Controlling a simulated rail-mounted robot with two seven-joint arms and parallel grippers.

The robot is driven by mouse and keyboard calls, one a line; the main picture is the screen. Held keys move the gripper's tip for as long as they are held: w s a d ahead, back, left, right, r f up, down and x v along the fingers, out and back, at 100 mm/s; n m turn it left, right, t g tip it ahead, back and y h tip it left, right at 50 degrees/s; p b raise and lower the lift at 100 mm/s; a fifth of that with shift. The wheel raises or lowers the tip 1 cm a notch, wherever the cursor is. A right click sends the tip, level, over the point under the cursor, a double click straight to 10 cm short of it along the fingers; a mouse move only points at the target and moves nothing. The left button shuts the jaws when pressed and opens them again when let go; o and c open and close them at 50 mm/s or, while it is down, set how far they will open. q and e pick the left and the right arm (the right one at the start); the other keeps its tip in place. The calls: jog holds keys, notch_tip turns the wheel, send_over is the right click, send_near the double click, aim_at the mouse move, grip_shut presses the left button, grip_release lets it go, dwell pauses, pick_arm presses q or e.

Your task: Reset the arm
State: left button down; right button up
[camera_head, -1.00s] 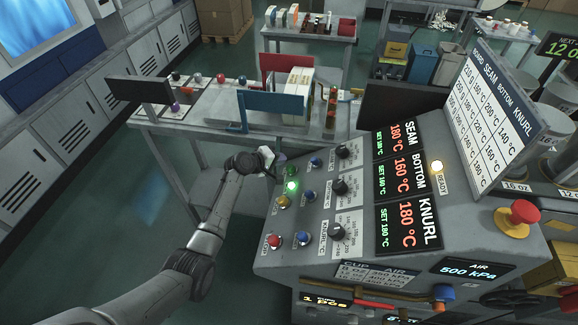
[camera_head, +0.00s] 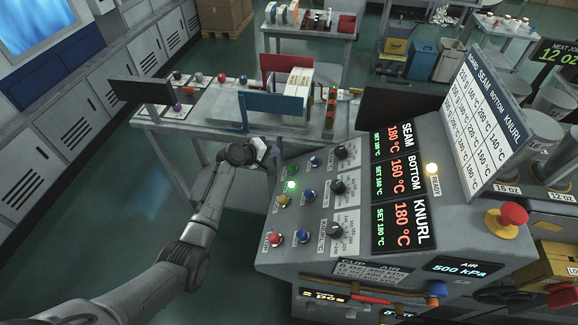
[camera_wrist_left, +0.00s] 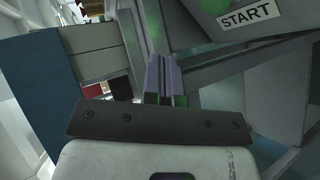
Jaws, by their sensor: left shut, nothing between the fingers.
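My left arm comes in from the lower left of the head view, and my left gripper (camera_head: 270,150) is at the upper left edge of the control panel (camera_head: 262,240), close to its lit green button (camera_head: 291,185). In the left wrist view the left gripper's fingers (camera_wrist_left: 163,80) are together with nothing between them. A green button and a START label (camera_wrist_left: 247,16) show at the top right of that view, apart from the fingers. My right gripper does not show.
The panel has several knobs, buttons and displays, and a red emergency button (camera_head: 513,213) at right. A work table (camera_head: 215,112) with blue and red boards stands behind the gripper. Open floor (camera_head: 100,225) lies to the left, before grey cabinets (camera_head: 70,130).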

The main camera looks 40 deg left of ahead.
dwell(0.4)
pick_arm(q)
jog(key=s+d+r+m+g+y, duration=0.35)
jog(key=s+d+r+m, duration=0.55)
jog(key=s+r+m, duration=0.3)
jog(key=s+d+f+m, duration=0.25)
jog(key=s+d, duration=0.25)
jog(key=s, duration=0.3)
jog(key=s+d+f+m, duration=0.1)
jog(key=s+d+f, duration=0.35)
jog(key=s, duration=0.45)
jog(key=s+d+f+g, duration=0.25)
jog(key=s+f, duration=0.25)
jog(key=s, duration=0.3)
jog(key=s+d+f+g, duration=0.1)
jog(key=s+f+g, duration=0.2)
jog(key=s+f, duration=0.4)
notch_tip(320, 180, up, 28)
jog(key=p, duration=2.6)
jog(key=shift+s+a+p, duration=0.15)
jog(key=shift+s+p, duration=0.15)
jog(key=shift+s, duration=0.1)
